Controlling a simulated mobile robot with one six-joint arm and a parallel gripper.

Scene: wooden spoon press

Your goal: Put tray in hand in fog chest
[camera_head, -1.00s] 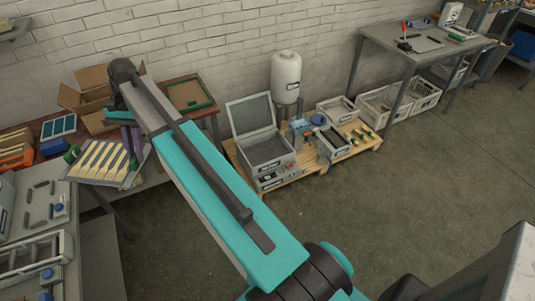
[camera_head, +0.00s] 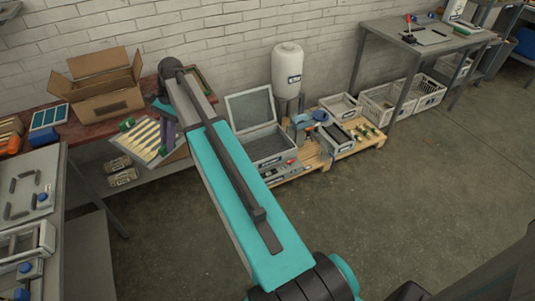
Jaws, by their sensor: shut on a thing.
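The tray (camera_head: 126,151) is pale, with several light wooden spoon-shaped pieces lying in rows on it. My gripper (camera_head: 167,133) is shut on the tray's right side and holds it tilted in the picture, in front of the red-brown table. My arm hides part of the grip. The fog chest (camera_head: 266,162) is a grey box on a wooden pallet, right of my arm. Its lid (camera_head: 250,107) stands open at the back, and the dark inside shows. The tray is apart from the chest, to its left.
An open cardboard box (camera_head: 105,95) stands on the red-brown table (camera_head: 85,130) behind the tray. A white tank (camera_head: 287,65) stands behind the chest. Grey bins and tools share the pallet (camera_head: 345,152) to the right. The concrete floor (camera_head: 390,210) in front is clear.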

